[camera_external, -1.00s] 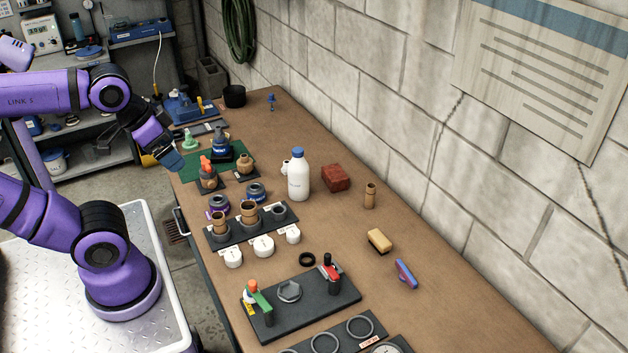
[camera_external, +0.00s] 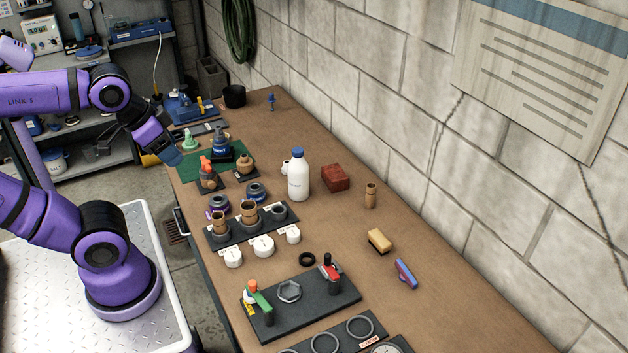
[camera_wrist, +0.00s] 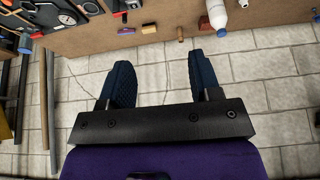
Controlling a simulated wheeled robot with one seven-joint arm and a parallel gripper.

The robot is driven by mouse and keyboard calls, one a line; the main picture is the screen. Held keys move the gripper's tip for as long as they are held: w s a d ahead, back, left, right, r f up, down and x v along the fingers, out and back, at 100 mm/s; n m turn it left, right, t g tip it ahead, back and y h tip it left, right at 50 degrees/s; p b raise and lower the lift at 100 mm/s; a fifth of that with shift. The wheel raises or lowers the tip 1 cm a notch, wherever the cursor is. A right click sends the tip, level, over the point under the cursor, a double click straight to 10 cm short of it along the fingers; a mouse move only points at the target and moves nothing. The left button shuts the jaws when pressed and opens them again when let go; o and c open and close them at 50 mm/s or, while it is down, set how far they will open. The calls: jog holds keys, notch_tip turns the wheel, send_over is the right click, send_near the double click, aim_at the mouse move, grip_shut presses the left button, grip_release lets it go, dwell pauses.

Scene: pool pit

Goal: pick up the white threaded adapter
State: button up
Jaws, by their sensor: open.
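A small white piece (camera_external: 285,167) stands on the bench just left of the white blue-capped bottle (camera_external: 299,175) and is partly hidden by it. It may be the white threaded adapter, but its thread is too small to make out. Three low white round pieces (camera_external: 264,246) sit in a row in front of a dark fitting rack. My gripper (camera_external: 172,157) hangs off the bench's left edge, well apart from these. In the wrist view its two blue fingers (camera_wrist: 160,82) are spread, with nothing between them.
The wooden bench (camera_external: 330,235) carries a rack of brown and grey fittings (camera_external: 249,212), a red block (camera_external: 335,178), a yellow-topped brush (camera_external: 379,240) and a dark valve plate (camera_external: 325,304). A block wall closes the right side.

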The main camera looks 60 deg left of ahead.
jog(key=w+a+r+g, duration=0.1)
jog(key=w+a, duration=0.1)
jog(key=w, duration=0.5)
jog(key=w+a+r, duration=0.1)
jog(key=w+a, duration=0.2)
jog(key=w, duration=0.4)
jog(key=m+g, duration=0.1)
jog(key=g, duration=0.3)
send_over(287, 162)
notch_tip(287, 162, down, 32)
jog(key=shift+a+f, duration=0.1)
jog(key=shift+f, duration=0.6)
notch_tip(287, 162, down, 10)
jog(key=shift+f, duration=0.1)
jog(key=shift+c, duration=0.5)
